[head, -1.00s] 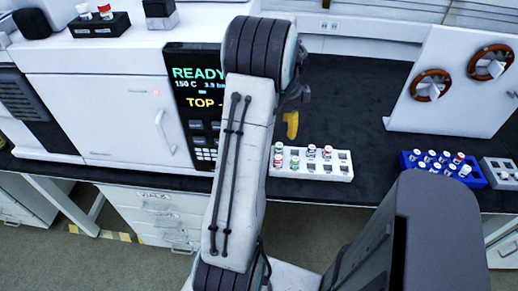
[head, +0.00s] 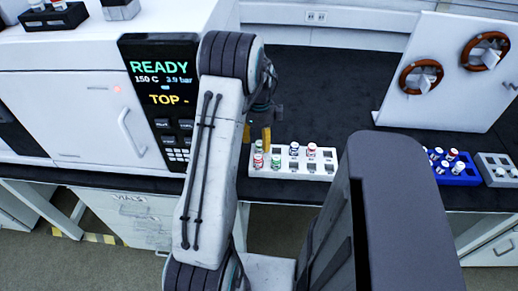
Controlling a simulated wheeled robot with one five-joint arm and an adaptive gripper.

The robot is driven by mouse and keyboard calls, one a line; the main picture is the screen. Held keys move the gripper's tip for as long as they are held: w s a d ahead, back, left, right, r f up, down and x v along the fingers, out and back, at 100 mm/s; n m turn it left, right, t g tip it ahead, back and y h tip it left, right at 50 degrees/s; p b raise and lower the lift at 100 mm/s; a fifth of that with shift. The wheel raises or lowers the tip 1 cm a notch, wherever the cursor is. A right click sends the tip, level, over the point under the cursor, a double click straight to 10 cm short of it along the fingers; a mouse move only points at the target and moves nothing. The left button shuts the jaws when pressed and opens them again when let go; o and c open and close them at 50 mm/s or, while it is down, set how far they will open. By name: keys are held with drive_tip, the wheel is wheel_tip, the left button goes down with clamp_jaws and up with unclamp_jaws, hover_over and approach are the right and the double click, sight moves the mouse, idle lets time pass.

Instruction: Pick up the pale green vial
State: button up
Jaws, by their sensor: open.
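The white vial rack (head: 322,171) stands on the black bench, right of my arm. I cannot tell which is the pale green one. My gripper (head: 257,136), with yellow fingertips, is open and empty, pointing down near the rack's left end. My arm hides part of that area.
A blue rack of vials (head: 462,178) and a grey rack (head: 497,168) stand to the right. A white panel with two brown-ringed knobs (head: 450,75) is behind them. The instrument with the READY display (head: 160,85) is at the left.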

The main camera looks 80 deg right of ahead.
sight(259, 150)
drive_tip(key=shift+f, duration=1.4)
drive_tip(key=shift+o, duration=0.2)
clamp_jaws()
drive_tip(key=shift+r, duration=0.15)
